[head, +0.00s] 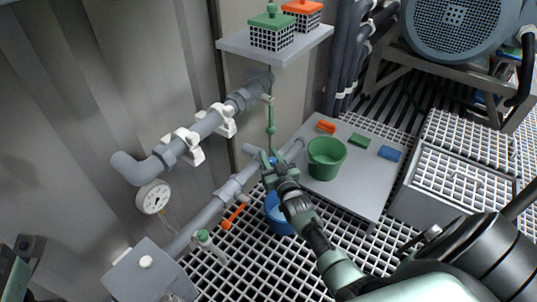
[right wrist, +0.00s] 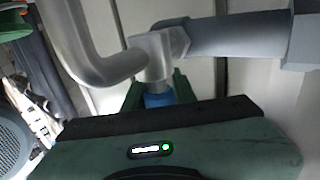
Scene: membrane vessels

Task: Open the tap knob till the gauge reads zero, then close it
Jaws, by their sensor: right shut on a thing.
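The blue tap knob (head: 274,161) sits on the grey pipework in the middle of the head view. My right gripper (head: 271,165) is shut on it. In the right wrist view the blue knob (right wrist: 158,100) shows between the green fingers, under a pale valve body (right wrist: 154,55). The fingers hide much of the knob, so I cannot tell how far it is turned. The round white gauge (head: 153,197) hangs below the left pipe elbow; its needle is too small to read. Part of my left gripper (head: 17,264) shows at the left edge; its jaw state is unclear.
A blue bucket (head: 275,207) stands under my right gripper, partly hidden by it. A green bucket (head: 326,158) and several coloured blocks stand on a grey board (head: 350,196) to the right. An orange-handled valve (head: 232,216) is on the lower pipe. A shelf (head: 272,49) juts out above.

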